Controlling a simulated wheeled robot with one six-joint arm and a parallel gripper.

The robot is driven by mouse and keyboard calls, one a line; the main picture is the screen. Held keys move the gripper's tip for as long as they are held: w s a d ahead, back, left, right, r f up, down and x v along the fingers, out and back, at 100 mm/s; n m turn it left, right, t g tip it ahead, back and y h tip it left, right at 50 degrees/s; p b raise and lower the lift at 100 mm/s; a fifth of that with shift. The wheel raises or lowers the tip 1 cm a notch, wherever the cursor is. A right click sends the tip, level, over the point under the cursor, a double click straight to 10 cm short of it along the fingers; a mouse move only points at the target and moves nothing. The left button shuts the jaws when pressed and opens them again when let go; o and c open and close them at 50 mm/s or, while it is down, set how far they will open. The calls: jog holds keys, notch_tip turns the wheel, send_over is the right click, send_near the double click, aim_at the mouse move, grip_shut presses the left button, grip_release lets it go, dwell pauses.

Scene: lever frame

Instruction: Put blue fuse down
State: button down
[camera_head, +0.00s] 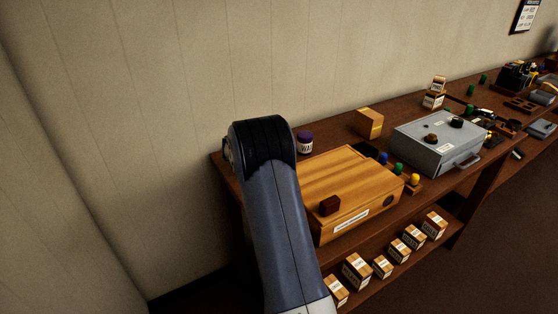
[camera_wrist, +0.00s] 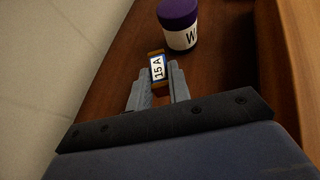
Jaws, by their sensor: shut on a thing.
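In the wrist view, a small fuse (camera_wrist: 157,67) with a white "15 A" label and brass-coloured ends sits between the fingertips of my gripper (camera_wrist: 160,80). My gripper is shut on it. In the head view, my arm hides the gripper and the fuse.
A purple-lidded white jar (camera_wrist: 180,25) stands just beyond the fuse, to the right; it also shows in the head view (camera_head: 305,143). A wooden box (camera_head: 345,180) and a grey metal case (camera_head: 437,142) stand along the bench. Bare bench lies left of the fuse.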

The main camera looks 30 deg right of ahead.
jog(key=shift+f, duration=2.35)
jog(key=shift+f, duration=0.2)
jog(key=c, duration=1.3)
grip_release()
jog(key=shift+r, duration=0.1)
jog(key=shift+r, duration=0.25)
jog(key=v, duration=1.2)
jog(key=shift+a+f+b, duration=0.1)
jog(key=shift+f+b, duration=0.05)
jog(key=shift+b, duration=0.25)
